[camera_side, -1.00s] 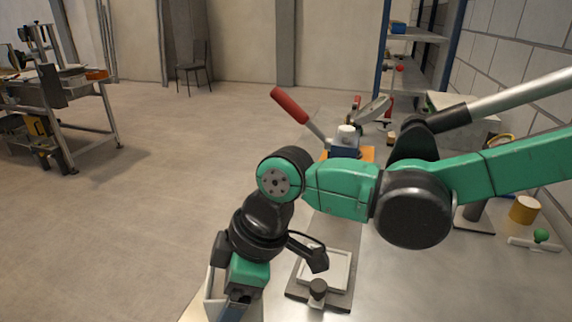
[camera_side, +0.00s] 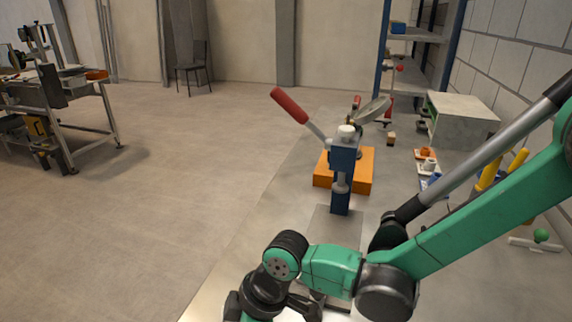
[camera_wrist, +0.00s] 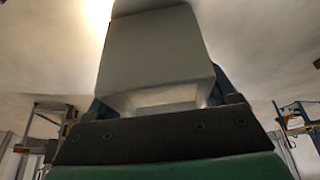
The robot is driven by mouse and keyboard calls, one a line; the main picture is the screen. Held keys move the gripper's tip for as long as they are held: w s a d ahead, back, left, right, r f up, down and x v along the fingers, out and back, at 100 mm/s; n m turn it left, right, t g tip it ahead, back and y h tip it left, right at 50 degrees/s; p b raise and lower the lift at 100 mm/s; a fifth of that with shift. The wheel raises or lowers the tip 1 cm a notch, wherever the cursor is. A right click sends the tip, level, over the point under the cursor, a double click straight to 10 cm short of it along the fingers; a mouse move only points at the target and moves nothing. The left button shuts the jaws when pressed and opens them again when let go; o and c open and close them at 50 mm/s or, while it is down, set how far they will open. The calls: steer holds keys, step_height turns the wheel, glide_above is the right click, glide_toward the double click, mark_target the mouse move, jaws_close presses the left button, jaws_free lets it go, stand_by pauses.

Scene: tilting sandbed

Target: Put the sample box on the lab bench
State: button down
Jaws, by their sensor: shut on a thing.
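A pale grey box, which I take to be the sample box (camera_wrist: 155,45), fills the upper middle of the wrist view. My gripper (camera_wrist: 168,95) is shut on it, with bits of its blue fingers showing at both sides of the box. In the side view my gripper and the box are below the bottom edge, and only my green and black wrist shows. The lab bench (camera_side: 262,230) is the smooth grey top running along the middle and right. I cannot tell the height of the box above it.
A grey block (camera_side: 462,118), small coloured parts and yellow cylinders (camera_side: 487,174) lie at the right. The floor at left is open, with a work table (camera_side: 85,110) beyond.

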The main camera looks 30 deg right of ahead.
steer(key=shift+f, duration=0.15)
jaws_free()
steer(key=v, duration=1.2)
steer(key=d+r+m+t+h, duration=0.1)
steer(key=d+m+t+h, duration=0.3)
steer(key=d+m, duration=0.9)
steer(key=d+t, duration=0.1)
steer(key=d, duration=0.8)
steer(key=shift+d+r, duration=0.3)
steer(key=shift+r, duration=0.05)
steer(key=shift+s, duration=0.15)
